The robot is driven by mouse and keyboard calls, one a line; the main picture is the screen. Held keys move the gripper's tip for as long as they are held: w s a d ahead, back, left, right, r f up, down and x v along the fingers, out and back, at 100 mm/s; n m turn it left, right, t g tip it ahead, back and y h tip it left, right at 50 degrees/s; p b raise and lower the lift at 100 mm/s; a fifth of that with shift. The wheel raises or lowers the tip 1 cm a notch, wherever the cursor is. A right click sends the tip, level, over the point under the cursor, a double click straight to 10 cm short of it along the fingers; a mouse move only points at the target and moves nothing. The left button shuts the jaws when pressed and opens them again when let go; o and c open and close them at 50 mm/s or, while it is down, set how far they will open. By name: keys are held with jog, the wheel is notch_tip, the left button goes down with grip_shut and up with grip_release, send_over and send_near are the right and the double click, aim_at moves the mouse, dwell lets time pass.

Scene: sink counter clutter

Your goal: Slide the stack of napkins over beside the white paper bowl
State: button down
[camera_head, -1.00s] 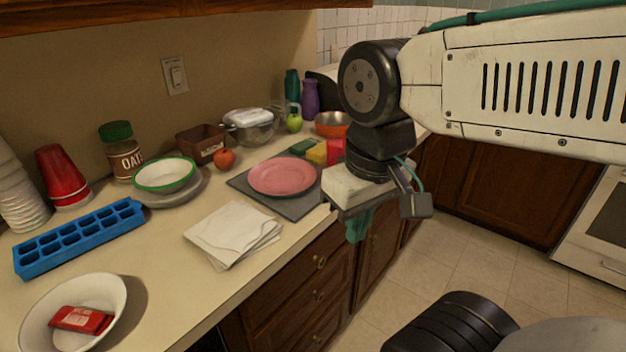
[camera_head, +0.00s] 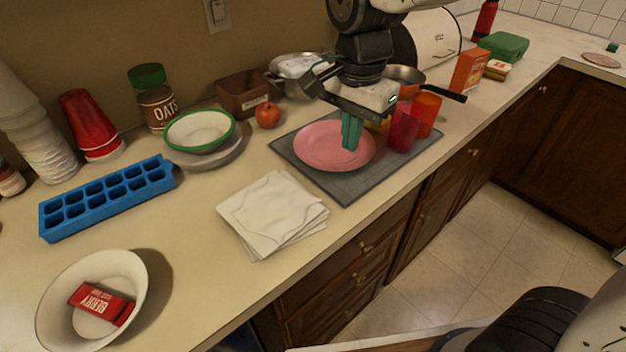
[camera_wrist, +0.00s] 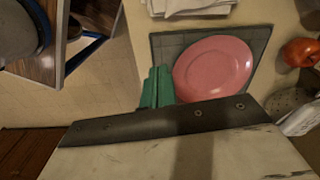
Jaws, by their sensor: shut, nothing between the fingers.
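The stack of white napkins (camera_head: 270,212) lies slightly fanned on the counter, left of the grey mat. Its edge also shows at the top of the wrist view (camera_wrist: 190,8). The white paper bowl (camera_head: 62,317) stands at the front left with a red berry packet (camera_head: 101,303) in it. A stretch of bare counter separates bowl and napkins. My gripper (camera_head: 351,133) points down, its green fingers shut and empty, in front of the right part of the pink plate (camera_head: 318,146). In the wrist view the fingers (camera_wrist: 156,88) appear beside the plate. Whether they touch the plate is unclear.
The grey mat (camera_head: 348,187) lies under the plate; red cups (camera_head: 404,128) stand at its right. A blue ice tray (camera_head: 108,197) and a green-rimmed bowl (camera_head: 200,131) are behind the napkins. The counter's front edge runs close to the napkins.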

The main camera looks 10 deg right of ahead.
jog(key=w+a+f+m, duration=0.2)
jog(key=w+a+f, duration=0.1)
jog(key=a, duration=0.3)
jog(key=f, duration=1)
jog(key=shift+s, duration=0.2)
jog(key=shift+r+m, duration=0.1)
jog(key=shift+m, duration=0.2)
